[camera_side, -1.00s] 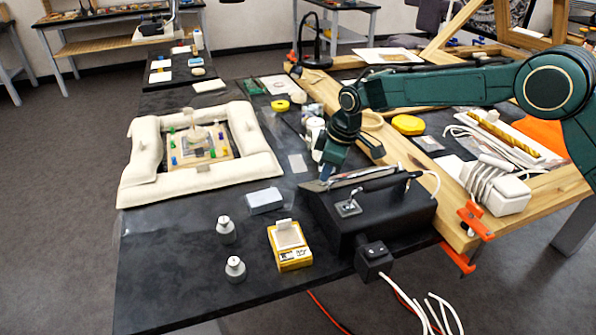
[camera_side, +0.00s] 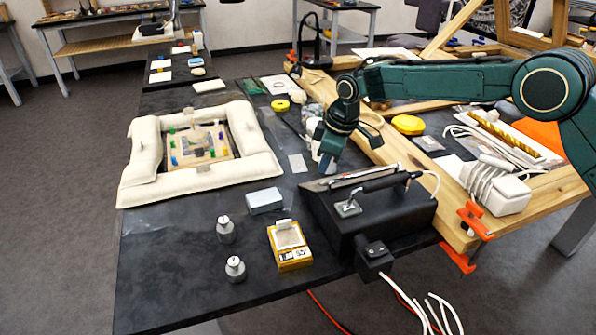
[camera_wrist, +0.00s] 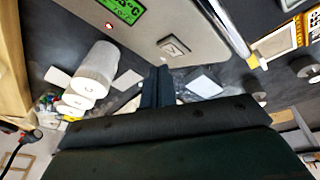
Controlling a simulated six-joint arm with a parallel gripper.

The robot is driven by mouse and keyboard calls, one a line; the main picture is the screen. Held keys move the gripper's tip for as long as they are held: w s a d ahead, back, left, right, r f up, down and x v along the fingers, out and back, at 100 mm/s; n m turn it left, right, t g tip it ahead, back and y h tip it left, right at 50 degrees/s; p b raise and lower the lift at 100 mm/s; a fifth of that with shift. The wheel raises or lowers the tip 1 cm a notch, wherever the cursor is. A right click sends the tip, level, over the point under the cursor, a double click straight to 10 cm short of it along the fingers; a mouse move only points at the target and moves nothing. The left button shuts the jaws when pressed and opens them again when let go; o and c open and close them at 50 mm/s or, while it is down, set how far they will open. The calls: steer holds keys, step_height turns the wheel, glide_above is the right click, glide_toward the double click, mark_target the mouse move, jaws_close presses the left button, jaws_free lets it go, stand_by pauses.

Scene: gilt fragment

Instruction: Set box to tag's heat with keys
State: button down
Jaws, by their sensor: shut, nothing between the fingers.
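The black control box (camera_side: 370,225) stands at the table's front right. A corded tool (camera_side: 385,182) rests along its top, with a flat metal tip at its left end. In the wrist view the box's panel (camera_wrist: 150,18) shows a green lit display (camera_wrist: 122,9), cut off and seen at an odd angle; I cannot read its number. A small red light (camera_wrist: 108,25) and a pale square key (camera_wrist: 173,47) are on the panel. My gripper (camera_side: 327,165) is shut and empty, just behind the box and above the table; its fingertips show near the panel edge (camera_wrist: 157,82). I cannot make out the tag.
A yellow device (camera_side: 290,258), two metal weights (camera_side: 226,230) and a pale blue block (camera_side: 265,201) lie left of the box. A padded frame (camera_side: 150,150) surrounds the fragment (camera_side: 200,148). White cylinders (camera_wrist: 95,68) stand close to my gripper. A wooden beam (camera_side: 390,150) runs behind.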

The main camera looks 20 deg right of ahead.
steer(key=w+r, duration=0.1)
steer(key=r, duration=0.1)
steer(key=w+r, duration=0.1)
steer(key=shift+w+r, duration=0.2)
steer(key=shift+r, duration=0.15)
steer(key=shift+r, duration=0.1)
stand_by(0.3)
steer(key=s+d+r+m+t, duration=0.1)
steer(key=s+d+r+m, duration=0.2)
steer(key=s+d+r, duration=0.55)
steer(key=s+d+r+m+t, duration=0.15)
steer(key=s+d+r, duration=0.35)
steer(key=s+r, duration=0.55)
steer(key=s+d+f+m, duration=0.1)
steer(key=s+d+m, duration=0.1)
steer(key=s, duration=0.7)
steer(key=s+d+f+m+h, duration=0.1)
steer(key=s+d+f+m, duration=0.1)
steer(key=s, duration=0.7)
steer(key=s+d+f+m, duration=0.2)
steer(key=s+d, duration=0.2)
steer(key=s, duration=0.5)
steer(key=shift+f+h, duration=0.15)
steer(key=shift+h, duration=0.15)
